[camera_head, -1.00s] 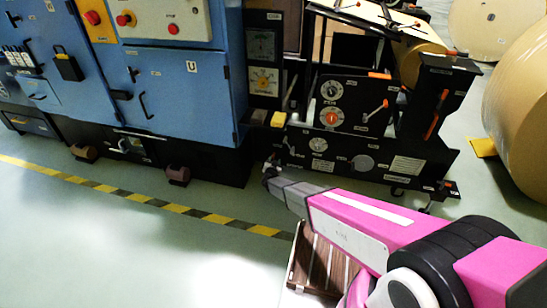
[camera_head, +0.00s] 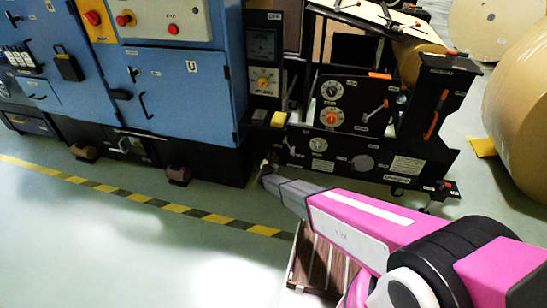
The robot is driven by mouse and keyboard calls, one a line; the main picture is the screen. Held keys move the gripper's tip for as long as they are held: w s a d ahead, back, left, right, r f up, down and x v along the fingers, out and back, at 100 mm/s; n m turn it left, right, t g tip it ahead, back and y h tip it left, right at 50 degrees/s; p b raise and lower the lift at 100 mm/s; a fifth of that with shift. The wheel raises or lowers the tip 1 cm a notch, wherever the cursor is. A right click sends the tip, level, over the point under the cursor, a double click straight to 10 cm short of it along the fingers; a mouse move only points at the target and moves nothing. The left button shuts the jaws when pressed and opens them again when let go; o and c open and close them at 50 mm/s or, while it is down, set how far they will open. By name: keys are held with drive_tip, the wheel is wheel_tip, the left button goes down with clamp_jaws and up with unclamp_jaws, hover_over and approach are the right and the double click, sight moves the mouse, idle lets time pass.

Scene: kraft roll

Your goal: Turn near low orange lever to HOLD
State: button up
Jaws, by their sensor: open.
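The black machine (camera_head: 408,138) at centre right carries several orange-marked handles. A long orange lever (camera_head: 434,115) stands upright, slightly tilted, on its right side post. A lever with an orange tip (camera_head: 377,109) slants across the front panel beside the dials, and another orange handle (camera_head: 380,75) lies flat at the panel's top edge. I cannot tell which is the near low one, and the HOLD label is too small to read. My gripper (camera_head: 265,170) is small and dark at the end of my arm, open and empty, in front of the machine's lower left corner, apart from these levers.
A blue cabinet (camera_head: 185,95) stands left of the machine. A yellow block (camera_head: 278,119) sits low between them. A yellow-black floor stripe (camera_head: 140,199) crosses the clear floor. A wooden slatted pallet (camera_head: 318,265) lies under my arm. A large kraft roll (camera_head: 520,115) stands at right.

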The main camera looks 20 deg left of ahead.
drive_tip(key=shift+w, duration=1.05)
clamp_jaws()
